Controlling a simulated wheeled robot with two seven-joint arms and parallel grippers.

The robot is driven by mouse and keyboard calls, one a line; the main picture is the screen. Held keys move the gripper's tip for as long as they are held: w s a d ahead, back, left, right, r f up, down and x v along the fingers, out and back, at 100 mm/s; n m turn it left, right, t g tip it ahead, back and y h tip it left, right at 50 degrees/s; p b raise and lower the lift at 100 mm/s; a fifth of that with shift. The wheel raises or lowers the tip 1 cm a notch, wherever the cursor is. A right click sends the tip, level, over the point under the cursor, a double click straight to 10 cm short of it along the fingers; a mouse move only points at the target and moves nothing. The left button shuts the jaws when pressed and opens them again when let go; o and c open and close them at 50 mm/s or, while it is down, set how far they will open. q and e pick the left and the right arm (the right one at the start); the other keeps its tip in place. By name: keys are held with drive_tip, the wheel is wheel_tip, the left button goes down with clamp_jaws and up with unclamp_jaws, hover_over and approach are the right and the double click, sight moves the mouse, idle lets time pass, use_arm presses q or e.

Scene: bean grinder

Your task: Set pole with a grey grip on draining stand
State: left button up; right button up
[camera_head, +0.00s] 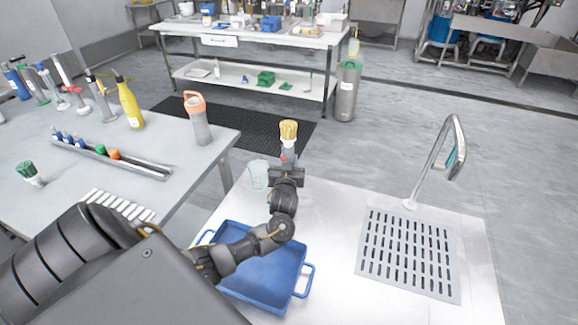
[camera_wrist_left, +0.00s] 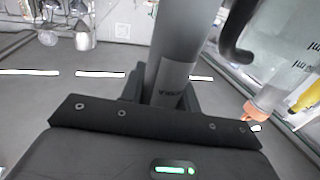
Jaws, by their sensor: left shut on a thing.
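My left gripper (camera_head: 286,172) is above the far left part of the steel counter, shut on a pole. In the left wrist view the pole's grey grip (camera_wrist_left: 172,65), with a printed label, stands upright between the jaws. In the head view a yellow bristled head on a pale neck (camera_head: 288,133) shows above the gripper; the gripper hides the lower part. A flat grey slotted draining stand (camera_head: 408,256) lies on the right of the counter, in front of the tap, with nothing on it. My right gripper is not in view.
A blue tray (camera_head: 262,278) sits on the counter under my arm. A clear cup (camera_head: 258,174) stands close left of the gripper. A curved tap (camera_head: 440,160) rises behind the slotted plate. The left table holds bottles and a metal rack (camera_head: 110,160). Counter between tray and plate is clear.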

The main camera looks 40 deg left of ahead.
use_arm(q)
wheel_tip(320, 180, down, 2)
drive_tip(key=shift+f, duration=0.1)
drive_tip(key=o, duration=1)
drive_tip(key=shift+f, duration=0.1)
drive_tip(key=shift+o, duration=0.2)
drive_tip(key=v, duration=0.7)
drive_tip(key=shift+s+b, duration=0.2)
drive_tip(key=shift+b, duration=0.1)
drive_tip(key=shift+d, duration=0.15)
